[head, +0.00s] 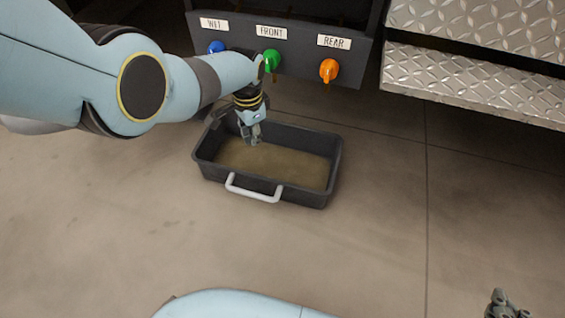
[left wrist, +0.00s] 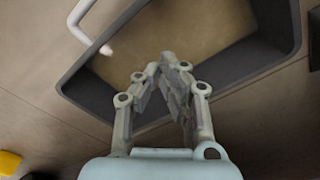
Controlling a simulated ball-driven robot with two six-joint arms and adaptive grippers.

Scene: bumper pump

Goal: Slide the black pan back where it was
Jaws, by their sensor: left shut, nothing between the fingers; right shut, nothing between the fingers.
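The black pan (head: 318,200) sits on the floor in front of the panel, with brownish content in its bottom. A pale handle (head: 254,190) is on its near side. In the left wrist view the pan's dark wall (left wrist: 95,95) and the handle (left wrist: 84,28) show. My left gripper (head: 253,140) is shut and empty, over the far left part of the pan; its fingers also show in the left wrist view (left wrist: 168,62). I cannot tell whether the fingertips touch the pan. My right gripper (head: 503,305) is at the bottom right edge, shut, well away from the pan.
A dark panel (head: 290,62) labelled FRONT and REAR, with a third label partly unclear, stands behind the pan. It has a blue knob (head: 216,47), a green knob (head: 271,60) and an orange knob (head: 329,70). A metal tread-plate step (head: 470,85) is at right. Floor around the pan's near side is clear.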

